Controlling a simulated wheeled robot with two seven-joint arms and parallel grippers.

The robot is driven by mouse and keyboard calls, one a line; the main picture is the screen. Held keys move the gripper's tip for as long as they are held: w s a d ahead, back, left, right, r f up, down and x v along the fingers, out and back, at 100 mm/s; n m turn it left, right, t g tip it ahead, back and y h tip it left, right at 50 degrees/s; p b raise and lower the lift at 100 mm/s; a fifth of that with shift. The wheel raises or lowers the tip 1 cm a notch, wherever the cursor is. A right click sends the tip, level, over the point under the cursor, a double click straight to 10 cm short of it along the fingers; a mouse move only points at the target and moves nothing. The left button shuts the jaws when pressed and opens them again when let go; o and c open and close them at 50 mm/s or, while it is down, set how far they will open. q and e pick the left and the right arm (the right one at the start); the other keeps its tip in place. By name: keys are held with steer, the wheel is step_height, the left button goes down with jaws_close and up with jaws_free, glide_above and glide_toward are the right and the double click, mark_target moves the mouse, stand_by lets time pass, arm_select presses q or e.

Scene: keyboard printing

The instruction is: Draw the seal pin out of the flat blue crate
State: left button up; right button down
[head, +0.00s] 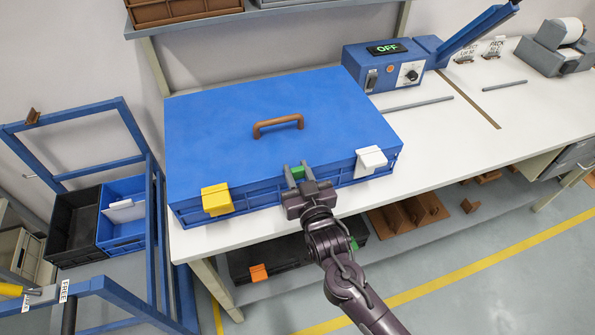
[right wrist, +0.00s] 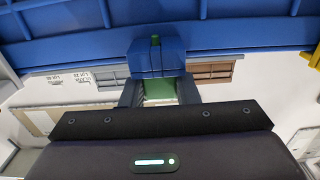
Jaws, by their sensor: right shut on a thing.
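The flat blue crate (head: 235,115) lies on the white workbench with its lid down and a brown handle on top. The green seal pin (head: 297,172) is at the middle of its front edge. My right gripper (head: 298,170) is shut on the pin's green head. In the right wrist view the pin (right wrist: 158,91) sits between the two fingers, against a blue block (right wrist: 156,60) on the crate. A small green tip shows at the block's far side, so the pin appears to pass through it. My left gripper is not in view.
A yellow latch (head: 216,200) and a white latch (head: 370,161) flank the pin on the crate's front. A blue machine (head: 385,68) reading OFF stands behind right. A blue cart (head: 125,160) with bins stands left. A black crate (head: 285,260) sits below the bench.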

mark_target(298, 168)
steer(key=shift+r, duration=0.15)
steer(key=shift+r+p, duration=1.75)
steer(key=shift+p, duration=0.05)
step_height(298, 168, up, 4)
steer(key=p, duration=0.3)
steer(key=shift+p, duration=0.4)
